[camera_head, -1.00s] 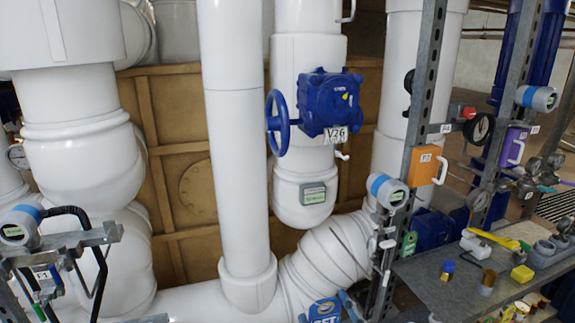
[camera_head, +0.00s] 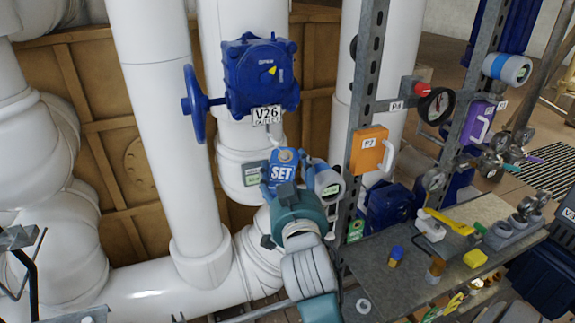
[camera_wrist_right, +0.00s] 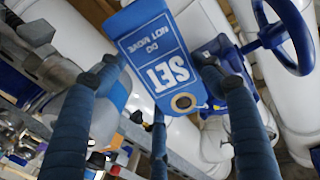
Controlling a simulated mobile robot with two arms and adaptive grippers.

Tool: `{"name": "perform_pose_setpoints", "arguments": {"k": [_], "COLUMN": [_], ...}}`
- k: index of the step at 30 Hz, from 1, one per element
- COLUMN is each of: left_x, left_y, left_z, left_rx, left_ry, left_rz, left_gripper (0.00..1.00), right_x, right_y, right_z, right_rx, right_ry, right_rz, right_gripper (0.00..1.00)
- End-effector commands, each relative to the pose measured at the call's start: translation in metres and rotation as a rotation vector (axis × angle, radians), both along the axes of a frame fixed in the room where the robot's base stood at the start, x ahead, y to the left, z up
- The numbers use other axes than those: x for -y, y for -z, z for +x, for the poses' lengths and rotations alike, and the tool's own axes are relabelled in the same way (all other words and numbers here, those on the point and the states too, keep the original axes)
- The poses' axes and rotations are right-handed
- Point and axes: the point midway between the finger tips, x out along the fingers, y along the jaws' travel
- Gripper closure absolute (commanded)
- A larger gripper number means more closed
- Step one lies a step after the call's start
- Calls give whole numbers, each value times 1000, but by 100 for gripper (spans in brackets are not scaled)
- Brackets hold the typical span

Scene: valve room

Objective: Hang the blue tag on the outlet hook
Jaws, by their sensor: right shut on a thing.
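The blue tag (camera_head: 283,167), with white SET lettering and a brass-coloured eyelet at its top, is held upright by my right gripper (camera_head: 288,186). In the right wrist view the tag (camera_wrist_right: 157,50) appears upside down between the fingers (camera_wrist_right: 155,72), reading SET and DO NOT MOVE. The outlet hook (camera_head: 280,138) is a small pale piece under the V26 outlet label (camera_head: 266,115). The tag's top is just below the hook, and I see no link between them; exact depth is unclear. My left gripper is out of view.
The blue valve (camera_head: 260,75) with its handwheel (camera_head: 196,104) is above the tag. A blue-ringed gauge (camera_head: 324,182) and a steel post (camera_head: 362,100) stand close on the right. A cluttered shelf (camera_head: 400,285) is at lower right.

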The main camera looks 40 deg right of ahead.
Motion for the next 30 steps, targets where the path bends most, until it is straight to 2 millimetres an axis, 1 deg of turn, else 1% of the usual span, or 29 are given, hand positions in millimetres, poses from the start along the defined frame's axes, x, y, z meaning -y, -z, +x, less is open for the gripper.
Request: {"name": "perform_pose_setpoints", "arguments": {"k": [3, 7, 11, 20, 30], "left_x": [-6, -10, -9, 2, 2], "left_y": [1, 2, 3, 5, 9], "left_z": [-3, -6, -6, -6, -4], "left_rx": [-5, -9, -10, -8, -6], "left_ry": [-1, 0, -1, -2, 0], "left_rz": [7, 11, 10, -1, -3], "left_gripper": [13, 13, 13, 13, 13], "right_x": [2, 3, 5, 9, 14], "right_y": [-1, 0, 1, 2, 4], "right_z": [3, 9, 16, 34, 54], "right_rx": [0, 1, 0, 2, 2], "right_ry": [5, 4, 4, 3, 2], "right_rz": [2, 1, 0, 0, 0], "right_gripper": [51, 51, 51, 51, 51]}}
